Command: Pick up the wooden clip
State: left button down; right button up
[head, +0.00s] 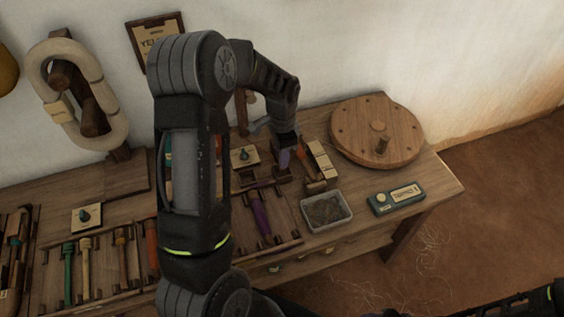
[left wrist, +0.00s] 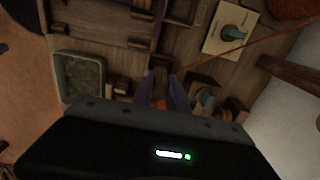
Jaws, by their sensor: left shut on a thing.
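My left gripper (head: 284,157) is low over the right half of the wooden workbench, in front of the wall. In the left wrist view its two purple-grey fingers (left wrist: 163,88) stand a small gap apart. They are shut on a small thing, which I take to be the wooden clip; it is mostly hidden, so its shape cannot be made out. Small wooden blocks (head: 283,175) sit just below the fingertips in the head view. My right gripper is not in view; only part of my right arm shows at the bottom right.
A round wooden disc (head: 389,133) stands right of the gripper. A grey tray (head: 345,217) and a teal labelled box (head: 396,198) are near the front edge. A pale wooden block (head: 321,160) is close to the gripper. A rack of handled tools (head: 89,268) lies left.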

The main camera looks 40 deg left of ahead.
pick_arm(q)
notch_tip(320, 180, up, 7)
jog(key=shift+f, duration=0.1)
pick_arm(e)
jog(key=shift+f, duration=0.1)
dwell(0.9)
